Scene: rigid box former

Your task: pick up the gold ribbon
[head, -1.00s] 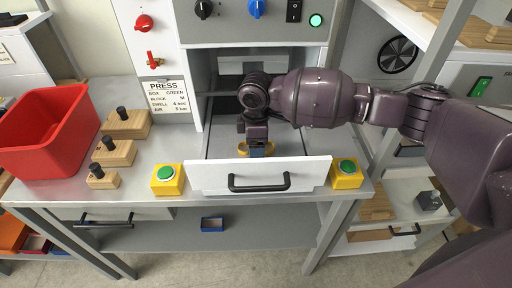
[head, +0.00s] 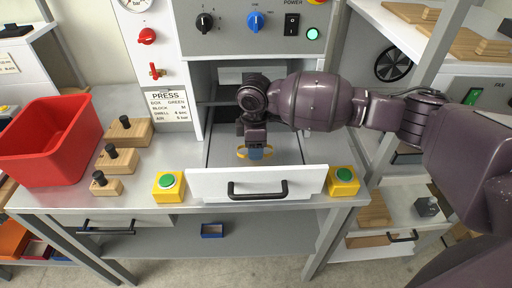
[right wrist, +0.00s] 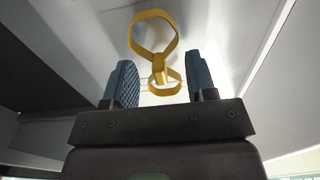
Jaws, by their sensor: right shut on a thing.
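The gold ribbon (head: 241,153) is a looped yellow band. In the head view it shows on both sides of my right fingertips, inside the open press drawer (head: 215,185), behind its white front. In the right wrist view the ribbon (right wrist: 153,18) shows one large loop and a smaller loop, with its knot between the two blue fingers. My right gripper (head: 257,152) points down into the drawer and is shut on the ribbon; its fingers also show in the right wrist view (right wrist: 160,85). Whether the ribbon touches the drawer floor is hard to tell. My left gripper is not in view.
Yellow boxes with green buttons (head: 169,187) (head: 343,182) flank the drawer front. Wooden knobbed blocks (head: 115,159) and a red bin (head: 48,140) stand to the left. The press housing (head: 245,45) rises behind, and a shelf post (head: 425,75) stands at the right.

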